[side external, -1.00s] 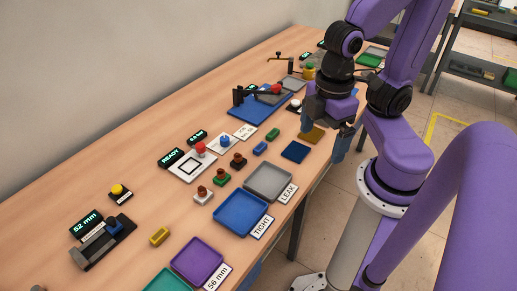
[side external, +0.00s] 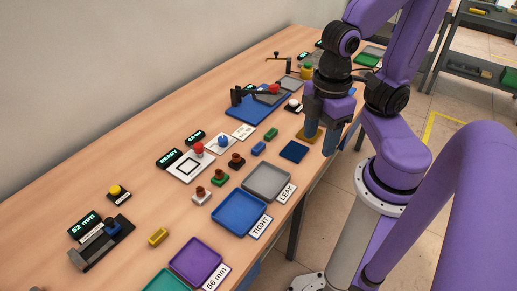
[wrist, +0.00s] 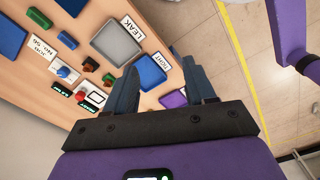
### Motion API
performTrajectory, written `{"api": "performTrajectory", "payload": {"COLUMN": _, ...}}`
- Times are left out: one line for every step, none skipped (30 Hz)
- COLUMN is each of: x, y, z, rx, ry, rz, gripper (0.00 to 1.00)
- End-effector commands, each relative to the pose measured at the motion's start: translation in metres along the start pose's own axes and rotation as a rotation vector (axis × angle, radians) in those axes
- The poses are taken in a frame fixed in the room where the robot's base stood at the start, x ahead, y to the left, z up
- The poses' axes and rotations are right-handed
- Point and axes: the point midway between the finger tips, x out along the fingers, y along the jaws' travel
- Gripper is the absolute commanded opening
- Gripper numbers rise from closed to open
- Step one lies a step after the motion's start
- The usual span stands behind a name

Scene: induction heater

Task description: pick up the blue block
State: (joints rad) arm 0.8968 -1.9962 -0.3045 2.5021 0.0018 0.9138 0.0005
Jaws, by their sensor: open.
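The small blue block (side external: 258,148) lies on the wooden table between a green block and a dark brown knobbed part. It also shows in the wrist view (wrist: 67,40), at the upper left. My gripper (side external: 320,140) is open and empty, raised near the table's front edge, to the right of the blue block and apart from it. In the wrist view its two fingers (wrist: 165,88) are spread, with the table edge and trays beyond them.
A green block (side external: 271,133) lies just beyond the blue block. A dark blue square (side external: 294,151) lies between it and the table edge. A grey tray (side external: 268,181) and a blue tray (side external: 240,213) stand nearer the camera. A red-knobbed plate (side external: 190,166) is to the left.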

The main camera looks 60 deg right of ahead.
Motion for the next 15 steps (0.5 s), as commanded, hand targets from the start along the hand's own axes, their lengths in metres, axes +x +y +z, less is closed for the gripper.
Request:
{"api": "performTrajectory", "payload": {"x": 0.000, "y": 0.000, "z": 0.000, "rx": 0.000, "ry": 0.000, "rz": 0.000, "gripper": 0.55}}
{"api": "performTrajectory", "payload": {"x": 0.000, "y": 0.000, "z": 0.000, "rx": 0.000, "ry": 0.000, "rz": 0.000, "gripper": 0.55}}
{"api": "performTrajectory", "payload": {"x": 0.000, "y": 0.000, "z": 0.000, "rx": 0.000, "ry": 0.000, "rz": 0.000, "gripper": 0.55}}
{"api": "performTrajectory", "payload": {"x": 0.000, "y": 0.000, "z": 0.000, "rx": 0.000, "ry": 0.000, "rz": 0.000, "gripper": 0.55}}
{"api": "performTrajectory", "payload": {"x": 0.000, "y": 0.000, "z": 0.000, "rx": 0.000, "ry": 0.000, "rz": 0.000, "gripper": 0.55}}
{"api": "performTrajectory", "payload": {"x": 0.000, "y": 0.000, "z": 0.000, "rx": 0.000, "ry": 0.000, "rz": 0.000, "gripper": 0.55}}
{"api": "performTrajectory", "payload": {"x": 0.000, "y": 0.000, "z": 0.000, "rx": 0.002, "ry": 0.000, "rz": 0.000, "gripper": 0.55}}
{"api": "performTrajectory", "payload": {"x": 0.000, "y": 0.001, "z": -0.001, "rx": 0.008, "ry": 0.000, "rz": 0.000, "gripper": 0.55}}
{"api": "performTrajectory", "payload": {"x": 0.000, "y": 0.002, "z": -0.002, "rx": 0.025, "ry": -0.001, "rz": 0.000, "gripper": 0.55}}
{"api": "performTrajectory", "payload": {"x": 0.001, "y": 0.004, "z": -0.003, "rx": 0.045, "ry": -0.001, "rz": 0.001, "gripper": 0.55}}
{"api": "performTrajectory", "payload": {"x": 0.001, "y": 0.006, "z": -0.005, "rx": 0.073, "ry": -0.002, "rz": 0.001, "gripper": 0.55}}
{"api": "performTrajectory", "payload": {"x": 0.002, "y": 0.011, "z": -0.008, "rx": 0.125, "ry": -0.002, "rz": 0.002, "gripper": 0.55}}
{"api": "performTrajectory", "payload": {"x": 0.002, "y": 0.015, "z": -0.011, "rx": 0.173, "ry": -0.003, "rz": 0.002, "gripper": 0.55}}
{"api": "performTrajectory", "payload": {"x": 0.003, "y": 0.020, "z": -0.014, "rx": 0.228, "ry": -0.005, "rz": 0.003, "gripper": 0.55}}
{"api": "performTrajectory", "payload": {"x": 0.004, "y": 0.028, "z": -0.018, "rx": 0.314, "ry": -0.007, "rz": 0.004, "gripper": 0.55}}
